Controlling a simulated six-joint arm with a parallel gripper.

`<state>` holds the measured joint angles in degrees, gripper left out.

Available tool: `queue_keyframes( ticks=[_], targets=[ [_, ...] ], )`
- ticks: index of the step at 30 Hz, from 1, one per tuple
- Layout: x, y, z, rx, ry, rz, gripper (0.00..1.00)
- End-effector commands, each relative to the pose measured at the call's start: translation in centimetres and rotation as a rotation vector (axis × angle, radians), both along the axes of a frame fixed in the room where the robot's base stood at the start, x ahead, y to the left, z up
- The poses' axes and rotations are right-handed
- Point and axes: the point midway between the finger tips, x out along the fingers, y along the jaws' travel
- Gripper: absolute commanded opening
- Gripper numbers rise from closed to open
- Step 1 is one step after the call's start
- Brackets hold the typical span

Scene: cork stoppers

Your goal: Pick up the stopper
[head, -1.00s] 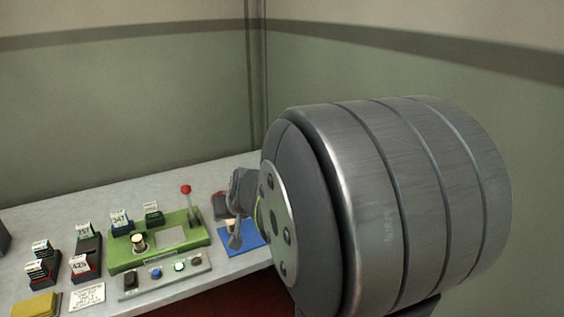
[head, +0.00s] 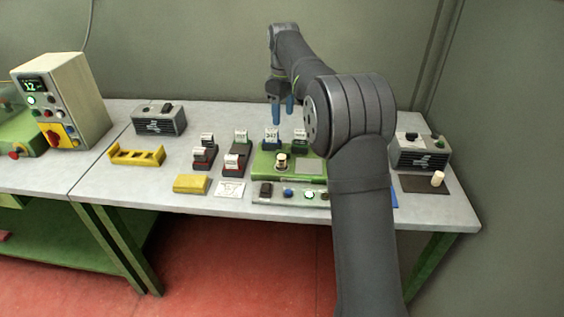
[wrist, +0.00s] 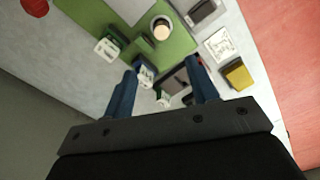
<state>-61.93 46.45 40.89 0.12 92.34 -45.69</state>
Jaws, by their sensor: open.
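A pale, cork-coloured cylinder (head: 438,178) stands upright on a dark mat (head: 414,184) at the right end of the bench. Another pale, round-topped piece with a dark rim (head: 282,160) stands on the green fixture (head: 263,171). It also shows in the wrist view (wrist: 161,27). I cannot tell for sure which one is the stopper. My gripper (head: 283,110) is open and empty, its blue fingers above the back of the green fixture, apart from both pieces. In the wrist view its fingers (wrist: 164,88) frame small card holders below.
Several card holders (head: 232,162) stand left of and behind the fixture. A yellow block (head: 191,184), a yellow rack (head: 137,155), and grey boxes at left (head: 158,122) and right (head: 421,158) sit on the bench. A button panel (head: 299,195) lies in front. My arm hides part of the bench.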

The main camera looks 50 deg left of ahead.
Motion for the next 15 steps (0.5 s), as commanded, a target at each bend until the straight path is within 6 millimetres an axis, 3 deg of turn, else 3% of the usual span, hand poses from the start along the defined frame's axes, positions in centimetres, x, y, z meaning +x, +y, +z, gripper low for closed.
queue_keyframes(
  ticks=[5, 15],
  targets=[
    [-0.2, 0.1, -1.9, -0.011, 0.002, 0.01, 0.53],
    [-0.2, 0.1, -9.3, -0.01, 0.003, 0.008, 0.53]
  ],
)
